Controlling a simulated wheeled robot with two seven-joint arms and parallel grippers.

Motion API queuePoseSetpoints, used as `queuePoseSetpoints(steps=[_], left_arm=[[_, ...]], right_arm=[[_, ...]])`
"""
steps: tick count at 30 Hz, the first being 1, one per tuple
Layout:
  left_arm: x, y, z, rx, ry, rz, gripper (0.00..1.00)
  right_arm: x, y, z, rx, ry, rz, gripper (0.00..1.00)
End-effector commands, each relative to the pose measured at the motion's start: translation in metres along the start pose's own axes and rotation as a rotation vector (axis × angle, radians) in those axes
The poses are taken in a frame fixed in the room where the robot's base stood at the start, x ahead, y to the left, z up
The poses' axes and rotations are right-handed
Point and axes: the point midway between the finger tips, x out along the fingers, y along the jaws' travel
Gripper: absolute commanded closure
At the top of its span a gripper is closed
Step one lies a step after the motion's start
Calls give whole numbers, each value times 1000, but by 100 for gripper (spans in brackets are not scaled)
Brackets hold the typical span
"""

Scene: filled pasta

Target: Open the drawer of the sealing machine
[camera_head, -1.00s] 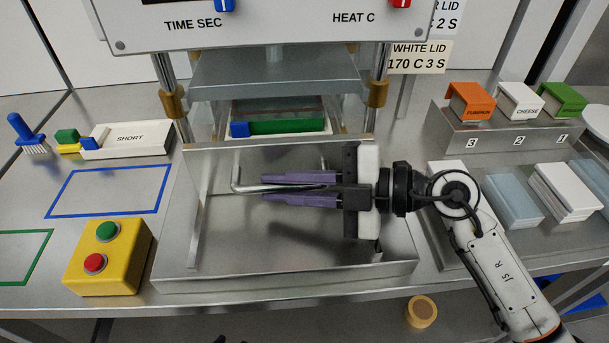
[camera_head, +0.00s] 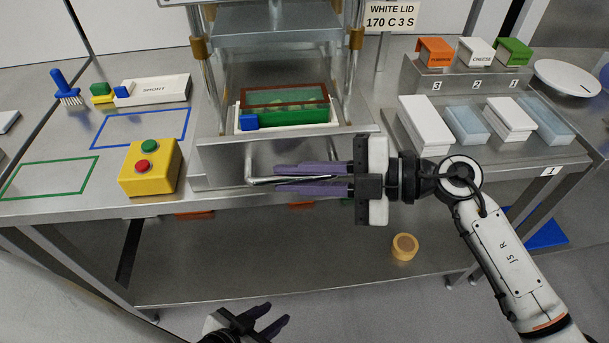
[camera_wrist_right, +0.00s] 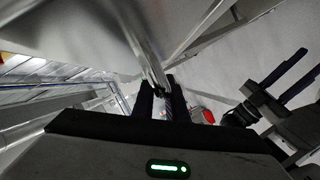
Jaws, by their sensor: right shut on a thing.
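The sealing machine's drawer (camera_head: 225,158) stands pulled out toward me from under the press plate (camera_head: 265,32). A tray with a green body and a brown rim (camera_head: 285,98) sits in it, clear of the plate. My right gripper (camera_head: 280,180) is shut on the drawer's metal bar handle (camera_head: 258,181); the handle also shows between its fingers in the right wrist view (camera_wrist_right: 150,68). My left gripper (camera_head: 275,318) is low at the bottom of the head view, away from the drawer. Its fingers are apart and empty, also in the right wrist view (camera_wrist_right: 292,76).
A yellow button box (camera_head: 150,172) stands left of the drawer, near the table's front edge. White and pale blue blocks (camera_head: 425,124) stand on the right. A round tan container (camera_head: 405,247) sits on the lower shelf. Free floor lies in front.

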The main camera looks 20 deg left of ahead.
Motion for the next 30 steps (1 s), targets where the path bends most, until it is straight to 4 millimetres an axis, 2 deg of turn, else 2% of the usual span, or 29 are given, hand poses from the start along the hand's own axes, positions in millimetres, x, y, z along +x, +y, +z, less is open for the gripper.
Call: queuePoseSetpoints(steps=[11,12,15,25,30], left_arm=[[2,-1,-6,2,10,0,69],[2,-1,-6,3,11,0,69],[2,-1,-6,3,10,0,69],[2,0,-4,2,8,0,69],[3,0,0,1,4,0,69]], right_arm=[[1,0,-2,-2,7,-2,100],[1,0,-2,-2,7,-2,86],[0,0,-2,-2,7,-1,69],[-2,0,-1,-1,4,-1,69],[-23,-2,1,-1,1,-2,69]])
